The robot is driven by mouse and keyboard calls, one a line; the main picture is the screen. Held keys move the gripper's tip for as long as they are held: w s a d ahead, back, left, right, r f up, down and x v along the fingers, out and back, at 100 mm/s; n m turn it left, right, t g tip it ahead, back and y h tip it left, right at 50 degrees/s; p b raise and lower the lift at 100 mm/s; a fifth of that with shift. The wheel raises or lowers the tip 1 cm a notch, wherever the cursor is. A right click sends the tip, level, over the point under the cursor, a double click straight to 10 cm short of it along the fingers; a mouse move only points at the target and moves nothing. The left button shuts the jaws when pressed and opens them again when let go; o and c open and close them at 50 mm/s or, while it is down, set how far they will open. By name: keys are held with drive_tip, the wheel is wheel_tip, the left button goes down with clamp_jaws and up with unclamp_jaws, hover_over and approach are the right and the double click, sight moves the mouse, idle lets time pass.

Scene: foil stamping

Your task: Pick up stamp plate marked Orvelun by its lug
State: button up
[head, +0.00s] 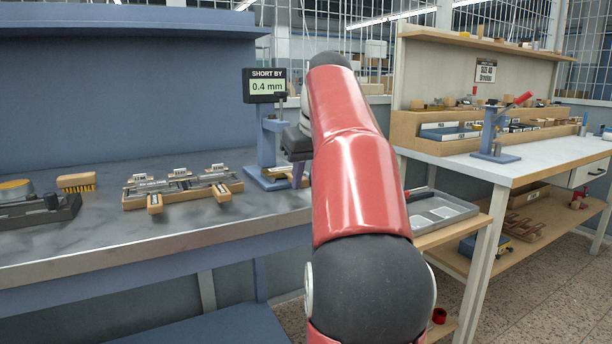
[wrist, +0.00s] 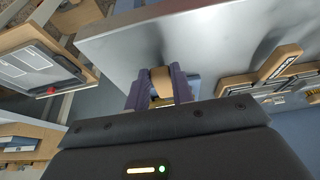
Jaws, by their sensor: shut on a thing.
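My gripper (wrist: 160,88) is shut on a tan wooden lug (wrist: 160,80), which sits between its two blue-purple fingers in the wrist view. The plate behind the lug is mostly hidden by the fingers and gripper body, and no marking on it can be read. In the head view my gripper (head: 298,174) is beside the blue gauge stand (head: 266,140), mostly hidden by my arm. A wooden rack (head: 131,205) with several plates lies to the left; tan lugs stick out at its front.
A display (head: 265,86) on the stand reads "SHORT BY 0.4 mm". A brush (head: 77,182) lies left of the rack. A grey tray (head: 440,212) is right of my arm. A second bench (head: 520,150) holds a blue press (head: 494,130). The bench front is clear.

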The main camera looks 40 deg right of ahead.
sight(291, 176)
clamp_jaws()
drive_tip(key=shift+w+r, duration=0.1)
drive_tip(key=shift+w+d+p, duration=0.1)
drive_tip(key=shift+w+p, duration=0.05)
drive_tip(key=shift+p, duration=0.15)
drive_tip(key=shift+w+d+p, duration=0.2)
drive_tip(key=shift+w+p, duration=0.6)
drive_tip(key=shift+w, duration=0.15)
drive_tip(key=shift+w+d, duration=0.15)
drive_tip(key=shift+w, duration=0.5)
drive_tip(key=shift+w+d, duration=0.15)
drive_tip(key=shift+w, duration=0.45)
